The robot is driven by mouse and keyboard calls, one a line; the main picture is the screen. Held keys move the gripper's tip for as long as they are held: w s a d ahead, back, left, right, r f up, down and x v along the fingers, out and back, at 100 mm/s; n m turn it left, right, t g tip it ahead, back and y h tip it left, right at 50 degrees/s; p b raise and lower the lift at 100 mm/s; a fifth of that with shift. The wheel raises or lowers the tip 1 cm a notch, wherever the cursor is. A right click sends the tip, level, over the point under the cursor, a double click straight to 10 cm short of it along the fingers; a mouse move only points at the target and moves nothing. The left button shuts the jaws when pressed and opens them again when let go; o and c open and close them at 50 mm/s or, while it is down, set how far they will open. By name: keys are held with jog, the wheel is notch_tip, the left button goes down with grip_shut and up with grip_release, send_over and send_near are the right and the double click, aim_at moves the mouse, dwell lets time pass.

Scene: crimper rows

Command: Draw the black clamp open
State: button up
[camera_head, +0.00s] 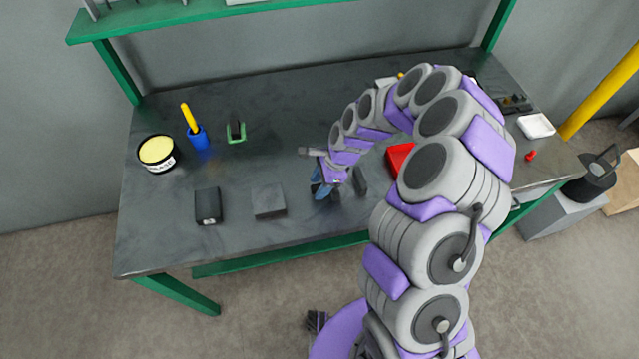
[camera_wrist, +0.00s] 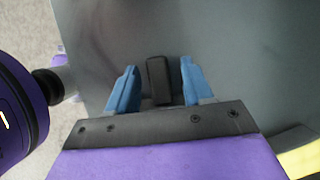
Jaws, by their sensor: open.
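My gripper (camera_head: 323,188) is low over the front middle of the dark workbench in the head view. In the wrist view my gripper (camera_wrist: 158,82) has its two blue fingers spread apart. A small black block-like piece (camera_wrist: 158,78) stands between them, with a gap on each side. It looks like part of the black clamp, but its full shape is hidden by the gripper body. In the head view a dark upright piece (camera_head: 360,181) shows just right of the gripper. I cannot tell whether it is the same thing.
A grey block (camera_head: 268,200) and a black box (camera_head: 207,206) stand left of the gripper. A red object (camera_head: 399,157) is partly behind my arm. The bench (camera_head: 290,95) is clear at the back middle.

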grip_shut()
dwell(0.5)
